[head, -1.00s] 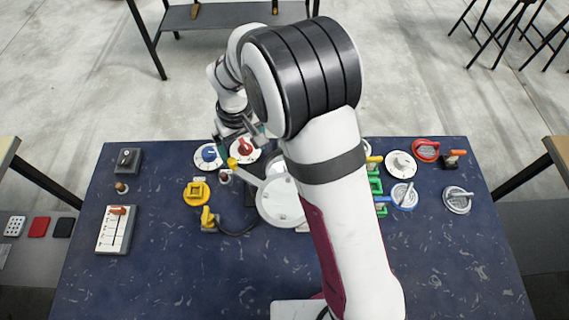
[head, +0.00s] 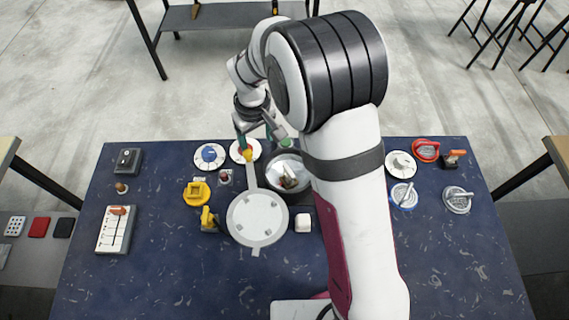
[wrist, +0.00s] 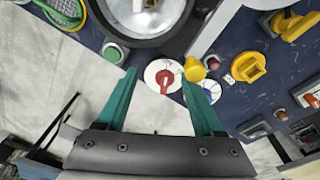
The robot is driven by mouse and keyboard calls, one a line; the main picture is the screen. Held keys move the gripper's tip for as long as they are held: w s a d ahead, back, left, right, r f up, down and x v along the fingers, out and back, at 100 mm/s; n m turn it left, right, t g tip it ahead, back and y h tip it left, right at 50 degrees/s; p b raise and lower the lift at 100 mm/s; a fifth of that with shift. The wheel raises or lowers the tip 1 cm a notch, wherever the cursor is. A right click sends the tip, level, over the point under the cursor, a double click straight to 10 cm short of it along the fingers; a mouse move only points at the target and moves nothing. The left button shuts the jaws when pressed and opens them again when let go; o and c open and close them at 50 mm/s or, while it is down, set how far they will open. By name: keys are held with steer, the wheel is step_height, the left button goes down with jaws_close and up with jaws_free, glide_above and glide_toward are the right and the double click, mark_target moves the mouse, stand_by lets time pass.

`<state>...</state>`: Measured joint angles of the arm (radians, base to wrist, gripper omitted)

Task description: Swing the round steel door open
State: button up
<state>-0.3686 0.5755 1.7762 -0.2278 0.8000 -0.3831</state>
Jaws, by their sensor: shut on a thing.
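The round steel door (head: 257,217) is a pale disc in the head view, swung clear to the lower left of a round steel vessel (head: 275,181). The vessel's mouth is uncovered, with a bright object inside; it also shows in the wrist view (wrist: 145,20). A grey handle bar runs from the door to a yellow knob (head: 247,153). My gripper (head: 257,143) is at this knob, shut on it. In the wrist view, the knob (wrist: 195,70) shows by the right fingertip of my gripper (wrist: 158,75); the exact contact is unclear.
A white dial with a red knob (wrist: 165,76) lies below the fingers. A blue dial (head: 209,156), a yellow wheel (head: 196,193) and a yellow valve (head: 208,218) stand left of the door. My arm hides part of the right side. The table's front is clear.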

step_height(320, 180, up, 7)
steer(key=s+g, duration=0.1)
steer(key=s, duration=0.1)
steer(key=shift+s+d+r, duration=0.15)
steer(key=shift+s+d, duration=0.2)
steer(key=shift+d, duration=0.05)
steer(key=s+d+r+m, duration=0.1)
steer(key=s+d+m, duration=0.2)
steer(key=s, duration=0.5)
steer(key=s+d+r+m+y, duration=0.1)
steer(key=s+d+m, duration=0.3)
steer(key=s, duration=0.4)
steer(key=s+d+r+m, duration=0.3)
steer(key=s+d+m, duration=0.1)
steer(key=s, duration=0.4)
steer(key=shift+s+m+y, duration=0.3)
steer(key=shift+s+m, duration=0.1)
steer(key=shift+m, duration=0.1)
